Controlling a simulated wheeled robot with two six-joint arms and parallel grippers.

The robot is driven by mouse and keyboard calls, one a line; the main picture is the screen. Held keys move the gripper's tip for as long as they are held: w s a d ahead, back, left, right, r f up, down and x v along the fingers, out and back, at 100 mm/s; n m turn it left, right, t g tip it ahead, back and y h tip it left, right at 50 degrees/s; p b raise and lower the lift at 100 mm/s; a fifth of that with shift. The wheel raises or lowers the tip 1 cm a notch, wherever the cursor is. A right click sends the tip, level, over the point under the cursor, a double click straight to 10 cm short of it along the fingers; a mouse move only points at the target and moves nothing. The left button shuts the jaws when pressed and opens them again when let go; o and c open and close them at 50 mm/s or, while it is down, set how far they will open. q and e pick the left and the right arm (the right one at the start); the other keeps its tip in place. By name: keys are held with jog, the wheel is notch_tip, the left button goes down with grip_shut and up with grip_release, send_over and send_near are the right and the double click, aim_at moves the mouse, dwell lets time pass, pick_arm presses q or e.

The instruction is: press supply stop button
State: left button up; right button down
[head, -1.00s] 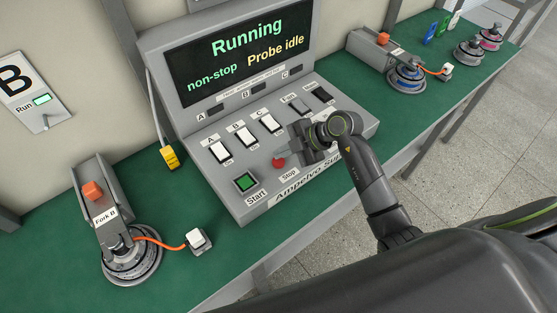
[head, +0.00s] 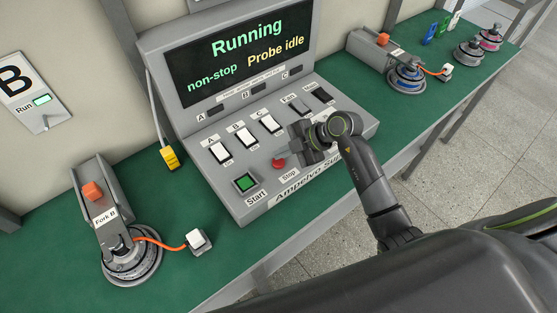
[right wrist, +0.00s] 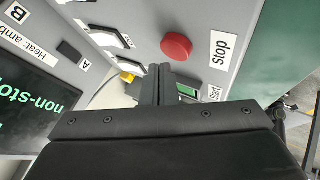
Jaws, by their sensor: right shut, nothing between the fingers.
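The red round Stop button (head: 278,163) sits on the sloped panel of the grey supply console (head: 232,205), right of the green Start button (head: 245,182). My right gripper (head: 290,160) is shut and empty, with its fingertips close to the Stop button in the head view. In the right wrist view, the red Stop button (right wrist: 176,46) shows whole, just beyond and to the right of the shut fingertips (right wrist: 157,68). There is a visible gap in that picture; I cannot tell the exact depth. My left gripper is not in view.
The console screen (head: 240,50) reads "Running", "non-stop" and "Probe idle". White rocker switches (head: 245,136) stand behind the button. A fork with a hub motor (head: 130,255) is at the left, another motor (head: 406,78) at the right. Green bench top is free at front left.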

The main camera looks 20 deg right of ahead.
aim_at(283, 162)
jog(key=shift+f, duration=0.15)
dwell(0.5)
jog(key=shift+f, duration=0.3)
jog(key=shift+f, duration=0.45)
dwell(0.9)
jog(key=shift+r+p, duration=0.85)
jog(key=shift+p, duration=0.1)
jog(key=shift+r, duration=0.15)
notch_tip(283, 162, up, 5)
jog(key=p, duration=0.5)
jog(key=shift+p, duration=0.35)
